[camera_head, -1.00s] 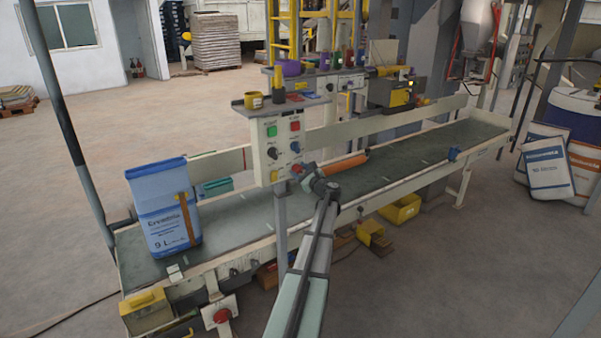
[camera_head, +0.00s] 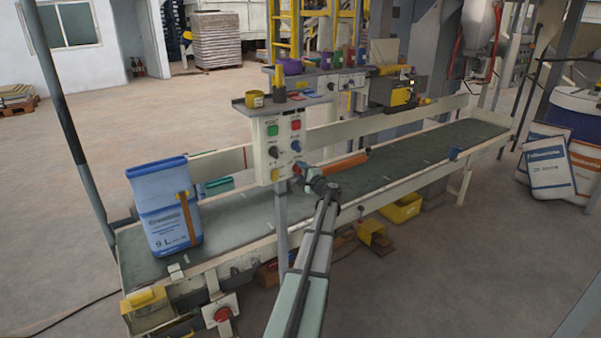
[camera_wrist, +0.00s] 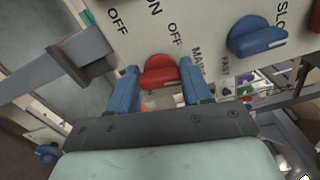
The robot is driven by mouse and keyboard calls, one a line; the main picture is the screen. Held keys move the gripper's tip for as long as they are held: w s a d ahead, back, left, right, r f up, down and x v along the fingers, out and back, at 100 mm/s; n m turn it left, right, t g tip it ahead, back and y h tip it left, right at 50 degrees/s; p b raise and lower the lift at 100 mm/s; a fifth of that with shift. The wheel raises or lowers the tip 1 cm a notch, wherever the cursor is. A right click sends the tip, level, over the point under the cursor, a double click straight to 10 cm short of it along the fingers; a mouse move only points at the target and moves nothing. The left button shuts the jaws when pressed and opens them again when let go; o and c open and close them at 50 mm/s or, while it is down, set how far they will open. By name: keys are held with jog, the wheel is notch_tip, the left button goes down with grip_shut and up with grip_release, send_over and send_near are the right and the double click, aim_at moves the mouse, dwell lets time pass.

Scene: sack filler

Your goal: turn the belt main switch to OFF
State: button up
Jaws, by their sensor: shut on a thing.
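The red main switch knob (camera_wrist: 160,72) is on the cream control panel (camera_wrist: 140,38), beside printed "OFF" and a partly hidden "MAIN" label. "ON" is printed farther up. My gripper (camera_wrist: 163,86) has one blue finger on each side of the knob and is shut on it. I cannot tell clearly which word the knob points to. In the head view my gripper (camera_head: 300,170) is at the lower right of the panel (camera_head: 262,152) and mostly covers the knob.
A blue speed knob (camera_wrist: 257,38) is close to the right finger. A green button (camera_head: 272,130) and a red button (camera_head: 295,125) are higher on the panel. A blue sack (camera_head: 165,215) stands on the belt (camera_head: 245,215) at left.

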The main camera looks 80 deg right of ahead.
jog(key=shift+n, duration=1.1)
jog(key=o, duration=1.1)
jog(key=shift+c, duration=0.2)
jog(key=v, duration=1.4)
jog(key=shift+w, duration=0.1)
